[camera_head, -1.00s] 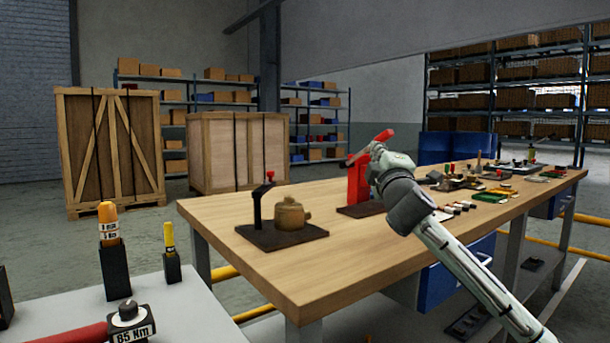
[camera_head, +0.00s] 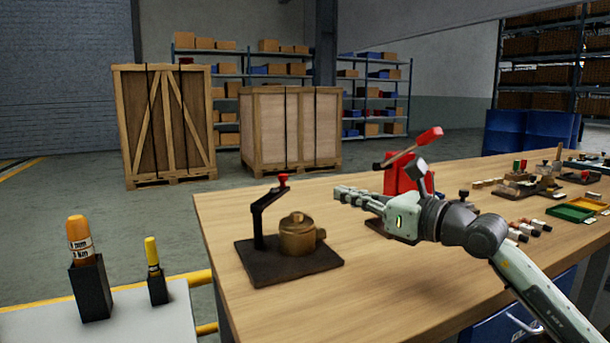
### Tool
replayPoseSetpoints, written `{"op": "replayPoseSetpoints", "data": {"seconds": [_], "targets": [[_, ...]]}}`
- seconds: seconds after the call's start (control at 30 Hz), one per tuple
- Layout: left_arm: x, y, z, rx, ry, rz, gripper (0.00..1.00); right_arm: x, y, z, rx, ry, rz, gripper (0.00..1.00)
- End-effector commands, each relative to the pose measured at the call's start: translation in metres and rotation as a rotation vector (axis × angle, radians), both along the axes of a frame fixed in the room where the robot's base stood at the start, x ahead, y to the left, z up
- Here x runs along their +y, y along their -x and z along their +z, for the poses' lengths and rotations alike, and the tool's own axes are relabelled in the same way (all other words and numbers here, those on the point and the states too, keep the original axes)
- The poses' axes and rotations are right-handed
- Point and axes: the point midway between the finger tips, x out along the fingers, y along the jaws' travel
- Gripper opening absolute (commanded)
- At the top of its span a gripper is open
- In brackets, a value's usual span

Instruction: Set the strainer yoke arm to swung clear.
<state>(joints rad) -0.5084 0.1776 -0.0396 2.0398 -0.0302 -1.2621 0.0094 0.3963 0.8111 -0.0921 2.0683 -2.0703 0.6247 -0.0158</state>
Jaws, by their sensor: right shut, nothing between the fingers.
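The strainer (camera_head: 298,236) is a small brass pot with a side spout, standing on a dark base plate (camera_head: 272,270) near the left end of the wooden bench. Beside it a black post carries the strainer yoke arm (camera_head: 268,198), a short black arm rising to the right to a red knob (camera_head: 283,179). The knob end is up near the pot's left side, not resting on the pot. My right gripper (camera_head: 342,194) is shut and empty, pointing left, to the right of the knob in the picture with a gap between. My left gripper is out of view.
A red stand (camera_head: 405,178) with a red-handled lever (camera_head: 428,136) is behind my right gripper. Trays and small parts (camera_head: 575,209) lie farther right on the bench (camera_head: 370,290). A grey side table (camera_head: 140,322) holds an orange-handled tool (camera_head: 80,240) and a yellow one (camera_head: 152,254).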

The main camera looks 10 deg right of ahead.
Motion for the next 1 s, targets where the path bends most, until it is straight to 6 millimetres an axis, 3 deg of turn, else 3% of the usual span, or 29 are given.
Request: {"op": "replayPoseSetpoints", "data": {"seconds": [0.17, 0.7, 1.0], "targets": [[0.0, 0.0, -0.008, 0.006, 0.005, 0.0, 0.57, 0.008, -0.016, 0.002, 0.001, 0.002, -0.003, 0.0], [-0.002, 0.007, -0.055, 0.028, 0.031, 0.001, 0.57, 0.062, -0.106, 0.002, 0.0, 0.004, -0.002, 0.0], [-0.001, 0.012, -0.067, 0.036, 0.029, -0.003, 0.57, 0.07, -0.12, 0.0, 0.001, 0.005, -0.002, 0.0]]}}
